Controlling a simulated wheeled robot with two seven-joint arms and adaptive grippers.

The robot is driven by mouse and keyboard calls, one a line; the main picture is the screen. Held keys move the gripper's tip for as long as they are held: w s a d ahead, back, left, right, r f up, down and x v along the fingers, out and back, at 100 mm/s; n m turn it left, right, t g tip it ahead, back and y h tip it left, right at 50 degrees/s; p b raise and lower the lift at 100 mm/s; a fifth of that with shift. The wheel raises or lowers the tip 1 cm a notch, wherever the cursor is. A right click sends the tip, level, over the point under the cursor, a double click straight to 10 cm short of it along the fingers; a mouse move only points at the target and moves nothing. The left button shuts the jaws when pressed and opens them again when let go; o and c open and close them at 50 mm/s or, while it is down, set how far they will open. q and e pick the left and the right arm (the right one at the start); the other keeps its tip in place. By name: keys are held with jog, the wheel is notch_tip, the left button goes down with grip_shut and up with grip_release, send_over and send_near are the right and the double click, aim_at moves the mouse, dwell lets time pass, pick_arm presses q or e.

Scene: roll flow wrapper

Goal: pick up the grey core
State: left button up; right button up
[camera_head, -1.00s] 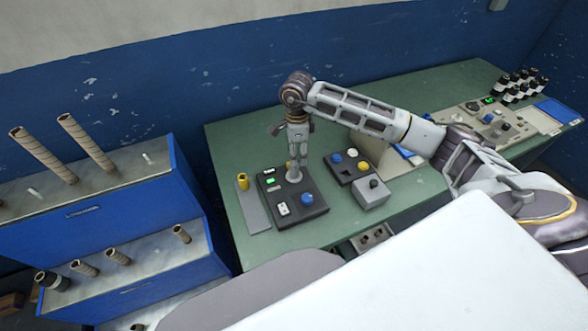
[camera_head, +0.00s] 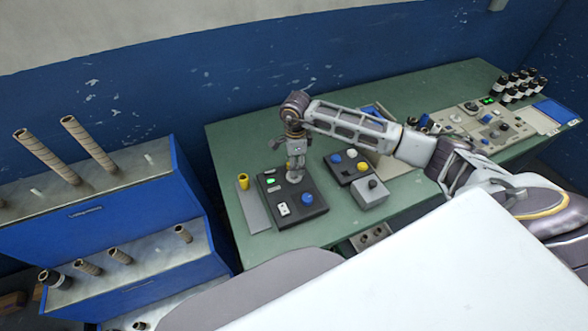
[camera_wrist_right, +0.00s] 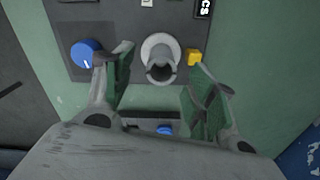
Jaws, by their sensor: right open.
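The grey core (camera_wrist_right: 159,58) is a short, hollow grey cylinder standing on a round light base on a dark control panel. In the head view its lower part (camera_head: 294,178) shows under my right gripper (camera_head: 296,158), which hides its top. In the right wrist view my right gripper (camera_wrist_right: 161,62) is open, with one green-padded finger to each side of the core. I see a gap on both sides, and neither finger appears to touch it. How far down the fingers reach along the core I cannot tell. My left gripper is not in view.
The dark panel (camera_head: 268,207) carries a blue knob (camera_head: 307,198) and lit buttons close to the core. Green table (camera_head: 225,145) is bare behind the panel.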

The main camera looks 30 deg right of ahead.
jog(key=shift+f, duration=1.25)
jog(key=c, duration=0.9)
jog(key=shift+c, duration=0.2)
notch_tip(320, 180, up, 10)
jog(key=b, duration=0.1)
